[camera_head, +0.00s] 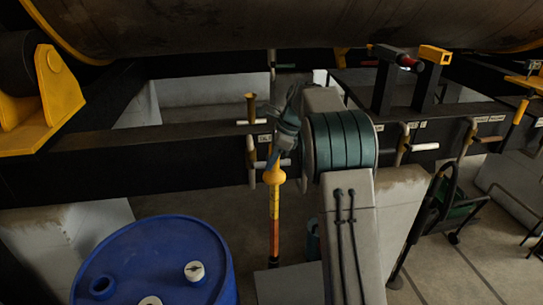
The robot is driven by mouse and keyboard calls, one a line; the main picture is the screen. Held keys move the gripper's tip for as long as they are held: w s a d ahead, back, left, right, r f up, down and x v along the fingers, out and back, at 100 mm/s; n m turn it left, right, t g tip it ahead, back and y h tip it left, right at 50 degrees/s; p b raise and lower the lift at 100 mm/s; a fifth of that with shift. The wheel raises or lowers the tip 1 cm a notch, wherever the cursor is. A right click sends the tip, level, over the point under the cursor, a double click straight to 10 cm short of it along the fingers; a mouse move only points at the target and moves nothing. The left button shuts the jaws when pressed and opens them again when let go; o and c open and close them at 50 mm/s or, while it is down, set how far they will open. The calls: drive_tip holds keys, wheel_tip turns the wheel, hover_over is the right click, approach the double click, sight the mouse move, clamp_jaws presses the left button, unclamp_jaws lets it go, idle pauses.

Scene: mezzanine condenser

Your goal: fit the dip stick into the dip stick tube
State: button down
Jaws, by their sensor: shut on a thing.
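The dip stick (274,218) has a yellow bulb near its top and a long yellow, orange and red banded shaft. It hangs close to upright, its lower end in front of the dark floor. My gripper (276,158), seen partly behind my arm, is shut on the dip stick above the bulb; the jaws are small and dark here. A brass-coloured upright pipe with a flared top (251,107) stands on the black beam, just left of my gripper. It looks like the dip stick tube, and the stick is apart from its mouth.
A blue drum (155,262) stands at lower left. A black beam (190,155) runs across, with labelled pipe stubs (403,146) to the right. A large tank (250,25) hangs overhead. A black hand truck-like frame (420,220) stands at right, by open floor.

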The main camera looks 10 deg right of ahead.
drive_tip(key=b, duration=0.7)
hover_over(271, 248)
drive_tip(key=shift+d+f, duration=0.1)
drive_tip(key=shift+f, duration=8.5)
drive_tip(key=shift+w+f+b, duration=0.1)
drive_tip(key=shift+f+b, duration=5.55)
drive_tip(key=shift+f, duration=5.95)
drive_tip(key=c, duration=1)
unclamp_jaws()
drive_tip(key=shift+c, duration=0.2)
drive_tip(key=v, duration=1.3)
drive_tip(key=shift+d+r, duration=0.15)
drive_tip(key=shift+r, duration=0.2)
